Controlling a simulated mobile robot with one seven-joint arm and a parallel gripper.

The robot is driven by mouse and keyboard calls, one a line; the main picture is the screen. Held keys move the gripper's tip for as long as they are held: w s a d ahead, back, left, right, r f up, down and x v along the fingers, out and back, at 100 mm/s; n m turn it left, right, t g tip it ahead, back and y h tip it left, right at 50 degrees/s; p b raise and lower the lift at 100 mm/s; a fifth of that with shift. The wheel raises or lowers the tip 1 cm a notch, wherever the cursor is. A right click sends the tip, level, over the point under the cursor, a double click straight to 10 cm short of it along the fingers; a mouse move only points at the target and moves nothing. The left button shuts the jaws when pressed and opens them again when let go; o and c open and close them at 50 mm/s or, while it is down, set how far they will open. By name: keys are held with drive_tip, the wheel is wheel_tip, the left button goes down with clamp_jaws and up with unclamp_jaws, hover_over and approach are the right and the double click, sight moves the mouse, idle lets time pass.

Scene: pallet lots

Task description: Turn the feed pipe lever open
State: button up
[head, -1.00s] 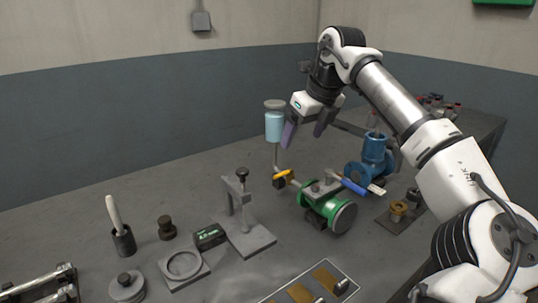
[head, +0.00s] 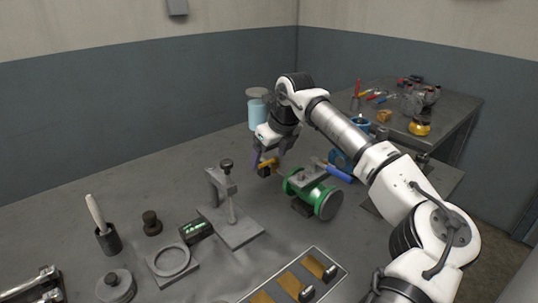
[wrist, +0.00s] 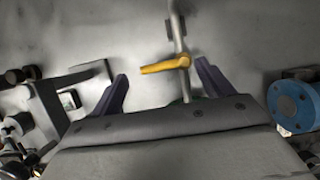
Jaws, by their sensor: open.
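The feed pipe lever is a yellow-orange handle (wrist: 165,65) on a thin grey pipe (wrist: 178,35); in the wrist view it lies crosswise to the pipe. In the head view the lever (head: 268,163) shows small beside my gripper (head: 264,158), with a dark valve body under it. My gripper is open, and in the wrist view its two dark fingers (wrist: 160,85) stand on either side of the lever, which is apart from both. The pipe runs between a light-blue jar (head: 258,115) and a green flanged valve (head: 314,190) with a blue handle (head: 338,173).
A grey stand with a black knob (head: 232,205) is left of the valve. A blue flanged part (wrist: 292,103) is at right in the wrist view. A tray with brass plates (head: 295,280) lies in front. The left back of the bench is clear.

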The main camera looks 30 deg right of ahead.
drive_tip(key=shift+w+f, duration=0.2)
drive_tip(key=shift+f, duration=0.25)
drive_tip(key=c, duration=0.8)
